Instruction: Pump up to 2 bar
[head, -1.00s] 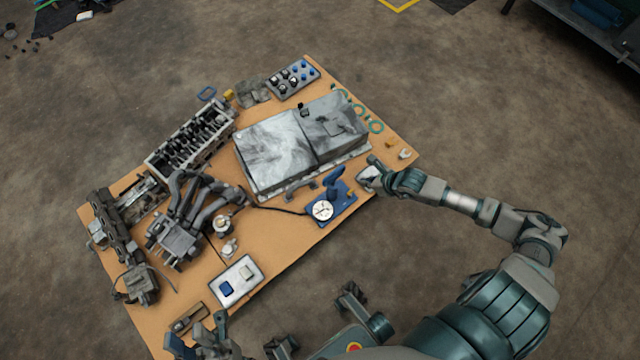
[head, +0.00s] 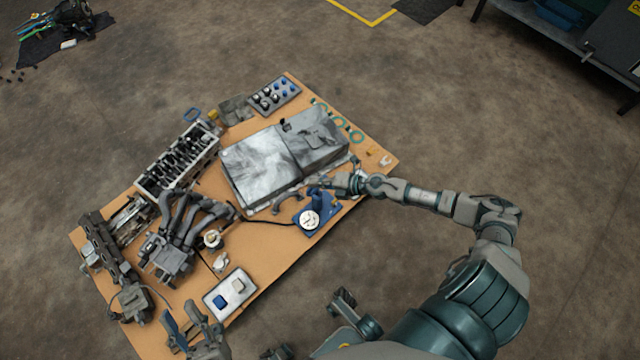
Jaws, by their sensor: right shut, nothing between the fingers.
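The blue hand pump (head: 327,221) stands near the front right edge of the wooden table. Its round white gauge (head: 309,219) faces up, but the reading is too small to tell. The pump's blue lever (head: 318,199) rises behind the gauge, its top partly hidden by my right gripper. My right gripper (head: 331,183) is shut and empty, at the lever's top; I cannot tell whether it touches. A dark hose (head: 266,221) runs left from the pump. My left gripper (head: 188,325) is at the table's front left, its fingers apart and empty, away from the pump.
A large grey metal case (head: 262,166) lies just behind the pump. An engine head (head: 180,160), manifold pipes (head: 190,215) and a white tray (head: 229,293) fill the left side. Teal rings (head: 356,137) lie at the right back. Bare wood shows between tray and pump.

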